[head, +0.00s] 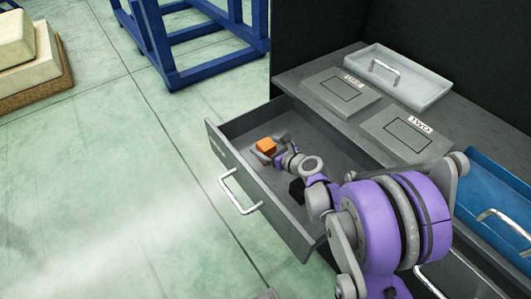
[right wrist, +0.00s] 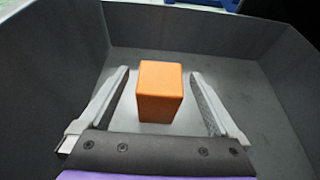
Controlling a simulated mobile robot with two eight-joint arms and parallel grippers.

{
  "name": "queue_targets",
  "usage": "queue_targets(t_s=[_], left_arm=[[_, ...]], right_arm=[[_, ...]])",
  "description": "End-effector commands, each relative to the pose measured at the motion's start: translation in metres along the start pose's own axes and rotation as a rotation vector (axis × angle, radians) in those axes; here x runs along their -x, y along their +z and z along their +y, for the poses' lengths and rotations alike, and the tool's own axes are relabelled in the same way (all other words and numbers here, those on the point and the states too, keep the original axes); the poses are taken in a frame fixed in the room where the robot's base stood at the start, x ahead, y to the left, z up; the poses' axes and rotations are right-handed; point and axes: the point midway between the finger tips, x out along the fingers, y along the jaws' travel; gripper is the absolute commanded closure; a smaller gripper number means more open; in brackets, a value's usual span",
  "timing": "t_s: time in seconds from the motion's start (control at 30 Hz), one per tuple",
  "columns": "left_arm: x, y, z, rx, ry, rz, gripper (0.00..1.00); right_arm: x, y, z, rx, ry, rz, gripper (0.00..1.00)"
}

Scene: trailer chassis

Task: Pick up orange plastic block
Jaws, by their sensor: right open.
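The orange plastic block (head: 266,145) sits inside the open grey drawer (head: 231,158), toward its far left part in the head view. In the right wrist view the block (right wrist: 160,91) stands on the drawer floor. My right gripper (head: 268,156) reaches down into the drawer. In the right wrist view its two fingers (right wrist: 160,98) are open, one on each side of the block, with a visible gap to each side. My left gripper is not in view.
Drawer walls (right wrist: 55,70) rise around the gripper. The drawer has a silver handle (head: 240,192) in front. The grey countertop holds panels (head: 408,135) and a tray (head: 398,78). Blue frames (head: 205,70) stand behind.

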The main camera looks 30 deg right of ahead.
Motion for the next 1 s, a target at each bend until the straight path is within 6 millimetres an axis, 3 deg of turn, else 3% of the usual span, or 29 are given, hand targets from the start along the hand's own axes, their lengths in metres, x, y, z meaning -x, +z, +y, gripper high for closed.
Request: queue_targets(t_s=[0.27,0.8,1.0], left_arm=[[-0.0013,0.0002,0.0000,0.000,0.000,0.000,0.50],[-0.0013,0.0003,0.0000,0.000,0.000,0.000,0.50],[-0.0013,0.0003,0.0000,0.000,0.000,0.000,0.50]], right_arm=[[-0.0066,0.0005,0.0000,0.000,0.000,0.000,0.03],[-0.0062,0.0004,0.0000,0.000,0.000,0.000,1.00],[-0.0061,0.0006,0.0000,0.000,0.000,0.000,1.00]])
